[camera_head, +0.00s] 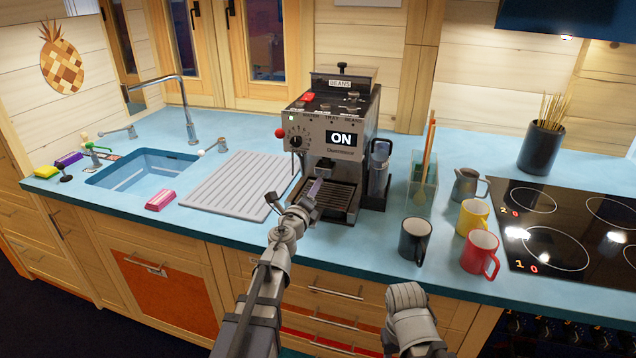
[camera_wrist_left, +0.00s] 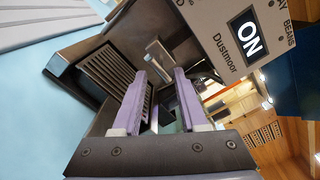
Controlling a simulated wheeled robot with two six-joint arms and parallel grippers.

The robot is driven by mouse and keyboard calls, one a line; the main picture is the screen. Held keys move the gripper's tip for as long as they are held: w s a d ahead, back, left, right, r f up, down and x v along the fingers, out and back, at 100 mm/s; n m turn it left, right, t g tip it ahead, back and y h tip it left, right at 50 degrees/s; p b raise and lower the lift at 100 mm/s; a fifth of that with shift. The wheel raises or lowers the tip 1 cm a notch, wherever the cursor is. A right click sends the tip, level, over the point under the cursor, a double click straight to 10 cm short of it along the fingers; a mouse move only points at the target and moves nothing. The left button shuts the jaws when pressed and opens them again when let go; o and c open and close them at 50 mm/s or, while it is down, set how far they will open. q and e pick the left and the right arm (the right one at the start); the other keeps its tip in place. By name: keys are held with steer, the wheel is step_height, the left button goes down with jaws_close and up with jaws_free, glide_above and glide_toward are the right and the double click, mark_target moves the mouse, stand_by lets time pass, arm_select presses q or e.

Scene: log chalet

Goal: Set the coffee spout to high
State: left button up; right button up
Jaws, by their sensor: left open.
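The coffee machine (camera_head: 365,105) stands on the blue counter. Its display (camera_head: 341,138) reads ON. The spout (camera_wrist_left: 158,60) is a small grey metal piece under the machine's front, above the slatted drip tray (camera_wrist_left: 110,75). In the head view the spout is hard to make out behind my gripper. My left gripper (camera_head: 317,189) is in front of the machine, at about spout height. In the left wrist view its purple fingers (camera_wrist_left: 160,76) are open, with the spout showing just beyond and between the tips. I cannot tell whether they touch. Only a rounded part of my right arm shows.
A black mug (camera_head: 414,240), a red mug (camera_head: 480,254) and a yellow mug (camera_head: 473,217) stand right of the machine, near the hob (camera_head: 565,225). A ribbed drainboard (camera_head: 238,185) and sink (camera_head: 140,172) lie left. A pink sponge (camera_head: 160,200) lies near the front edge.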

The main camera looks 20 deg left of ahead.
mark_target(322, 175)
arm_select(q)
steer(key=w, duration=0.4)
steer(key=shift+w, duration=0.3)
jaws_close()
stand_by(1.1)
